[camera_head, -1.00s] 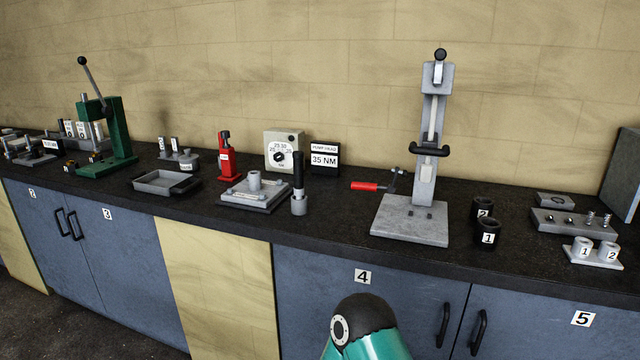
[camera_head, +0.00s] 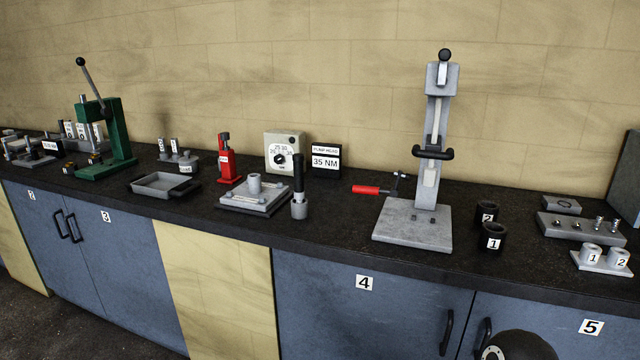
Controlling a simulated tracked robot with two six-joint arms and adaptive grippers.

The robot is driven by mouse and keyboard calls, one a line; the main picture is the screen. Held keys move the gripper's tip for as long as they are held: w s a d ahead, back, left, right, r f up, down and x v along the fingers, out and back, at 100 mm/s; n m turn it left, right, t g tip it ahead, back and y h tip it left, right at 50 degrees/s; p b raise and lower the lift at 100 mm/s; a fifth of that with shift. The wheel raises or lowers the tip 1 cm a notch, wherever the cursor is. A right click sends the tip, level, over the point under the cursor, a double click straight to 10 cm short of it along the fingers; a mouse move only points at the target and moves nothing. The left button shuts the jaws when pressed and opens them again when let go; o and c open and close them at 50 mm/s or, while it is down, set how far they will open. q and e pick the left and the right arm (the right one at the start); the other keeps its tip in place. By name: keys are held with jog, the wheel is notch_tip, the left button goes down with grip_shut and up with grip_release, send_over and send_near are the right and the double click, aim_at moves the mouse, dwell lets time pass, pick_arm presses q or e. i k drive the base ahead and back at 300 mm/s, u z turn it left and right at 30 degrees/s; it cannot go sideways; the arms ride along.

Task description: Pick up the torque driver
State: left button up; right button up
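The torque driver (camera_head: 299,188) appears to be the upright tool with a black grip and a silver lower end. It stands on the dark worktop near the front edge, just right of a grey fixture plate (camera_head: 252,197) with a short cylinder on it. Nothing is holding it. Neither of my grippers is in view. Only a rounded dark joint of my own arm shows at the bottom right, well away from the driver.
The worktop between driver and press is mostly clear.

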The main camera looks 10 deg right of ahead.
aim_at(298, 159)
jog(key=i, duration=0.9)
